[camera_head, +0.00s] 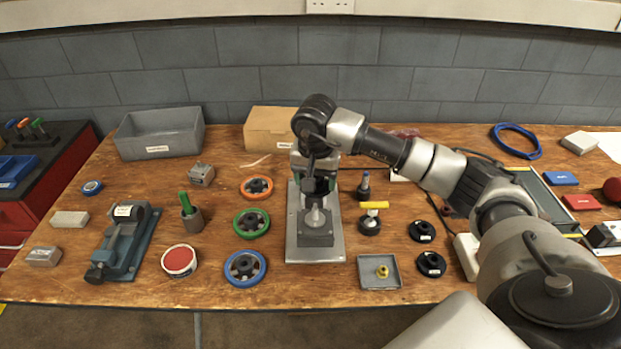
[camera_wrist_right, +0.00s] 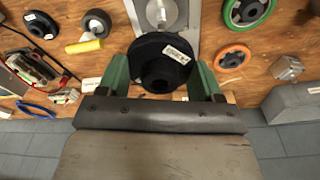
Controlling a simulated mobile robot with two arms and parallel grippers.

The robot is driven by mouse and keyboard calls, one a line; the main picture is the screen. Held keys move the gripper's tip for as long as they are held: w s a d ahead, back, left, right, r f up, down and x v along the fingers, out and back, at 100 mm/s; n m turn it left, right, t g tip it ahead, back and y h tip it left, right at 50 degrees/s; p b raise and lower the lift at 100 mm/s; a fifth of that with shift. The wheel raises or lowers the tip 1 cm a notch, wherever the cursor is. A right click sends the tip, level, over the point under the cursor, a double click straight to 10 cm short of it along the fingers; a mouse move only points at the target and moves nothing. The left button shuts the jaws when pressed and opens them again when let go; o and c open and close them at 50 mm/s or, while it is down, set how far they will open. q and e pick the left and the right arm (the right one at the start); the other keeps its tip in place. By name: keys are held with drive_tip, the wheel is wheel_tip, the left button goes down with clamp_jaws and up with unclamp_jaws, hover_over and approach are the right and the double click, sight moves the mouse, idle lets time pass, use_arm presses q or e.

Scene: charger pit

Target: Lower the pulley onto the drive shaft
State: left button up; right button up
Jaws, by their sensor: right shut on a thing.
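My right gripper (camera_head: 317,172) hangs over the back part of the grey metal base plate (camera_head: 330,253). In the right wrist view its two green fingers (camera_wrist_right: 161,72) are shut on a black pulley (camera_wrist_right: 165,60) with a white label. The pulley is largely hidden by the gripper in the head view. The drive shaft (camera_head: 315,214) stands on a grey block on the plate, nearer the front than the gripper. In the right wrist view the shaft (camera_wrist_right: 161,13) shows beyond the pulley, apart from it. My left gripper is not in view.
Orange, green and blue wheels (camera_head: 245,268) lie left of the plate. A yellow-handled mallet (camera_head: 370,218), a small tray (camera_head: 379,271) and two black pulleys (camera_head: 422,231) lie to the right. A cardboard box (camera_head: 270,128) and a grey bin (camera_head: 160,133) stand at the back.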

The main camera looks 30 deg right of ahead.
sight(315, 205)
drive_tip(key=shift+w+a, duration=0.1)
drive_tip(key=shift+a, duration=0.05)
drive_tip(key=shift+d+f+b, duration=0.25)
drive_tip(key=shift+f+b, duration=0.2)
drive_tip(key=shift+f, duration=0.3)
drive_tip(key=shift+a+f+b, duration=0.1)
drive_tip(key=shift+f+b, duration=0.85)
drive_tip(key=shift+f, duration=0.7)
drive_tip(key=shift+f+b, duration=2.5)
drive_tip(key=shift+f, duration=0.55)
drive_tip(key=o, duration=1.1)
drive_tip(key=shift+c, duration=0.2)
drive_tip(key=shift+r, duration=0.1)
drive_tip(key=r, duration=0.7)
drive_tip(key=s+a+r, duration=0.1)
drive_tip(key=r, duration=0.2)
drive_tip(key=shift+r, duration=0.3)
